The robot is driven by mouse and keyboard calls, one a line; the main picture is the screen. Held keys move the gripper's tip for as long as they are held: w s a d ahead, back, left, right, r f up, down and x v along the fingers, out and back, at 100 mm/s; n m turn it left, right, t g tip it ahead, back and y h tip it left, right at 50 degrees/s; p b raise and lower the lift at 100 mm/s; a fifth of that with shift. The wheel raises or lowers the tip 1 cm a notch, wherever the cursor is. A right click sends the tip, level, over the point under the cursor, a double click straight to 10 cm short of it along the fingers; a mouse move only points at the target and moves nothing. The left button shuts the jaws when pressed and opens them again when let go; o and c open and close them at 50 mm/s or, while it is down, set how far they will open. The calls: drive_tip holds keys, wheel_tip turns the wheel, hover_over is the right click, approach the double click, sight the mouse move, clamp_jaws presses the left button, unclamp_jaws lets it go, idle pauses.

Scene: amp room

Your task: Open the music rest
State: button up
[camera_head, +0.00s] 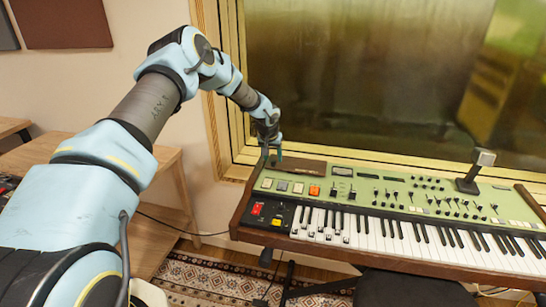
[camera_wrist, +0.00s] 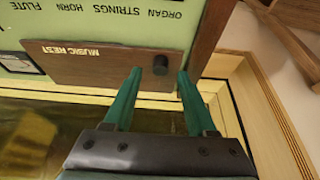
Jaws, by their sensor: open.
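The music rest (camera_wrist: 100,65) is a flat brown wooden panel with pale "MUSIC REST" lettering in the wrist view. It also shows at the back left of the green keyboard's top in the head view (camera_head: 303,166). A small black knob (camera_wrist: 160,65) stands on the panel near one end. My gripper (camera_wrist: 159,73) is open, with its two green fingertips on either side of the knob. I cannot tell whether either finger touches it. In the head view my gripper (camera_head: 272,158) is at the panel's left end, and the knob is not discernible there.
The keyboard (camera_head: 400,205) has wooden ends and many sliders. A black device (camera_head: 476,170) stands on its top at the right. A window with a wooden frame (camera_head: 350,155) is close behind. A wooden desk (camera_head: 165,200) stands at the left, and a dark stool (camera_head: 410,288) in front.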

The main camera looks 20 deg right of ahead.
drive_tip(key=shift+x, duration=1.2)
clamp_jaws()
idle(0.6)
